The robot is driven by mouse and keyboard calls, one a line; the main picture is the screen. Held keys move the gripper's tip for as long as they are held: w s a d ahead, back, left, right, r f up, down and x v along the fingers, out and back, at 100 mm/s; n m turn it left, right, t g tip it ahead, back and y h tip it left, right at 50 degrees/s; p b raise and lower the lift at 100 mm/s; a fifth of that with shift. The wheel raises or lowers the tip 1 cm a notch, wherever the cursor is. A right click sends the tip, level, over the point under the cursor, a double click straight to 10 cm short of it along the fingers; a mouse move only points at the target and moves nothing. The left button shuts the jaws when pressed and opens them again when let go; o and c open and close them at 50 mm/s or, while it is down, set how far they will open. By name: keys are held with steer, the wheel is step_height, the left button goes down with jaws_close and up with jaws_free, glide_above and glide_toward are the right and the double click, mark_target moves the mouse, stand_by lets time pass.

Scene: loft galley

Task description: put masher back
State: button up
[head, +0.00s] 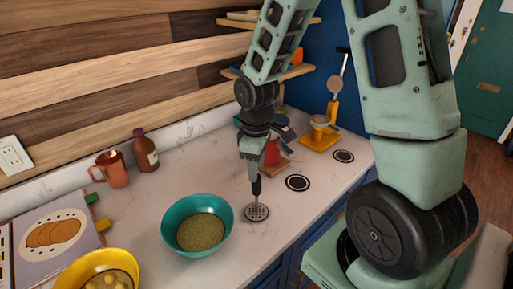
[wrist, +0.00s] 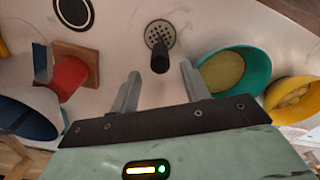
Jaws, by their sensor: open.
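The masher stands upright on the counter, with its perforated metal disc (head: 257,212) down and its black handle (head: 256,186) pointing up at my gripper (head: 254,172). In the wrist view, the handle end of the masher (wrist: 160,60) faces the camera, in line with the gap between the two fingers of my gripper (wrist: 160,71). The fingers are apart, one on each side of the handle, and do not appear to touch it. How deep the handle sits between them is hard to tell.
A teal bowl (head: 178,241) stands close left of the masher, with a yellow bowl (head: 70,266) farther left. Two black-ringed round marks (head: 297,183) (head: 344,156) lie to the right. Behind are a red object (head: 272,152) and a yellow stand (head: 320,138). A copper mug (head: 113,170) stands at back left.

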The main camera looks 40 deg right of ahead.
step_height(320, 180, up, 6)
steer(key=r, duration=0.1)
steer(key=s+a+r, duration=0.1)
steer(key=s+a, duration=0.8)
steer(key=a, duration=0.2)
steer(key=s+a+n, duration=0.1)
steer(key=s+a, duration=0.8)
steer(key=a, duration=0.2)
steer(key=shift+a+r+y, duration=0.3)
steer(key=shift+a+r, duration=0.05)
steer(key=shift+w, duration=0.1)
